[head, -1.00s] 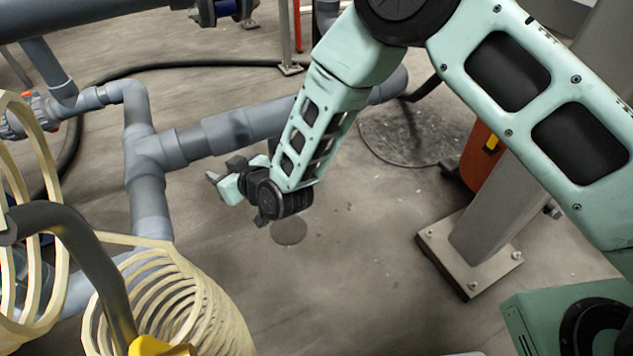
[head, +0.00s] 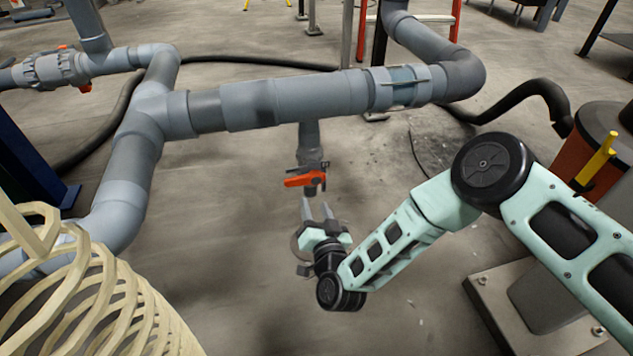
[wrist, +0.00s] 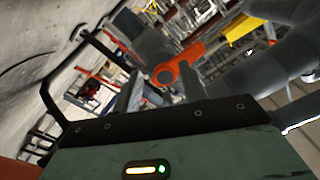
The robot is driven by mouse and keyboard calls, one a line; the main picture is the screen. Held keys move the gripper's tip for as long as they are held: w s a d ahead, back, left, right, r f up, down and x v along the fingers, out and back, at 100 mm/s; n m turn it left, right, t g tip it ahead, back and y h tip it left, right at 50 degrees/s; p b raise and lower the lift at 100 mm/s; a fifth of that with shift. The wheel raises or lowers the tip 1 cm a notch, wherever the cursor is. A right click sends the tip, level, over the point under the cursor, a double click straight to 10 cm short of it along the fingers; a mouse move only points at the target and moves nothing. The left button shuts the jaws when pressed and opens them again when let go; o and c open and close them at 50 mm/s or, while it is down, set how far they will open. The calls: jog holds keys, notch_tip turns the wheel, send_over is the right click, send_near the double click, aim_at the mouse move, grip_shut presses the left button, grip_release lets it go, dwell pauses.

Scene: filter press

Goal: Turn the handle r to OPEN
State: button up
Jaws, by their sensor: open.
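An orange valve handle (head: 304,179) sits on a short grey pipe branch that hangs below the large grey horizontal pipe. It also shows in the wrist view (wrist: 183,64), just beyond the fingers. My gripper (head: 317,209) is below and slightly in front of the handle in the head view, with its two fingers pointing up towards it. The fingers are apart and empty. In the wrist view, my gripper (wrist: 160,95) has the handle's round hub showing between and beyond its fingertips. I cannot tell whether a finger touches it.
A second valve (head: 55,70) with orange parts is on the pipe at upper left. A cream coiled hose (head: 90,290) fills the lower left. A metal post base (head: 500,310) stands at right. Floor around my gripper is clear.

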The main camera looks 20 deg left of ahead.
aim_at(300, 182)
jog(key=w+a+r+m+b, duration=0.1)
jog(key=a+m+b, duration=0.1)
jog(key=m, duration=0.2)
jog(key=w+a+r+m+b, duration=0.1)
jog(key=w+a+m+b, duration=0.1)
jog(key=m+b, duration=0.1)
jog(key=w+a+r+m+b, duration=0.1)
jog(key=w+m+b, duration=0.1)
jog(key=m, duration=0.3)
jog(key=shift+w+a+b, duration=0.15)
jog(key=shift+a+b, duration=0.25)
jog(key=shift+b, duration=0.35)
grip_shut()
jog(key=shift+r, duration=0.1)
